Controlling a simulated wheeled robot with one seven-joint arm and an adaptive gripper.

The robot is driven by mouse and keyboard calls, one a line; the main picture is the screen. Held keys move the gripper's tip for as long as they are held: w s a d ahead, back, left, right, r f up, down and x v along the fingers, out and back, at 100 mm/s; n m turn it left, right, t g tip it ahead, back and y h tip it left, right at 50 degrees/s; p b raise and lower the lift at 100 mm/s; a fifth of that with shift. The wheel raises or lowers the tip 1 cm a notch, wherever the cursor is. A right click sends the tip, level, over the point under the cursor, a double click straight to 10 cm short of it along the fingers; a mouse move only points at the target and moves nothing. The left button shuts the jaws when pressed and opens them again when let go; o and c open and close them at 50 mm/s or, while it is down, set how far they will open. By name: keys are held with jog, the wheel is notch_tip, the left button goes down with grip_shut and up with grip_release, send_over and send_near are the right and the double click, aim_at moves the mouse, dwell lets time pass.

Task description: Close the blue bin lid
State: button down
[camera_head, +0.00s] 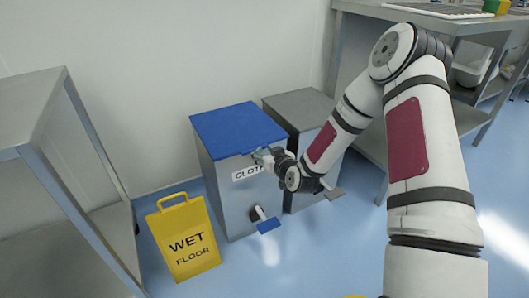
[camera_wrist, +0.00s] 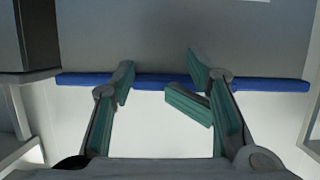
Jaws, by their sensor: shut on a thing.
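The blue bin lid (camera_head: 236,126) lies roughly level across the top of the grey bin marked CLOTH (camera_head: 232,200). Any small gap under the lid cannot be made out. My gripper (camera_head: 263,157) is at the lid's front edge, near its right corner. In the wrist view, the lid shows as a thin blue strip (camera_wrist: 270,84) running across the picture. The green-padded fingers of my gripper (camera_wrist: 162,86) reach the strip with the lid edge between them. The fingers hide part of the edge. The bin's blue foot pedal (camera_head: 268,225) sticks out low in front.
A grey-lidded bin (camera_head: 300,108) stands right beside it. A yellow wet floor sign (camera_head: 184,238) stands at the front left. A metal table (camera_head: 40,110) is at the left, and a workbench (camera_head: 440,22) is at the right.

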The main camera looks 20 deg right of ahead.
jog(key=shift+c, duration=2.2)
grip_release()
jog(key=a, duration=0.2)
jog(key=a+f+y, duration=0.1)
jog(key=shift+s+a+n+g, duration=0.2)
jog(key=shift+s+n+g, duration=0.1)
jog(key=shift+s, duration=0.1)
jog(key=o, duration=0.4)
jog(key=shift+d, duration=0.1)
jog(key=shift+o, duration=0.2)
jog(key=shift+w+d+r, duration=0.1)
jog(key=shift+d, duration=0.1)
jog(key=shift+d, duration=0.2)
jog(key=shift+r, duration=0.1)
jog(key=v, duration=1.2)
jog(key=shift+a, duration=0.15)
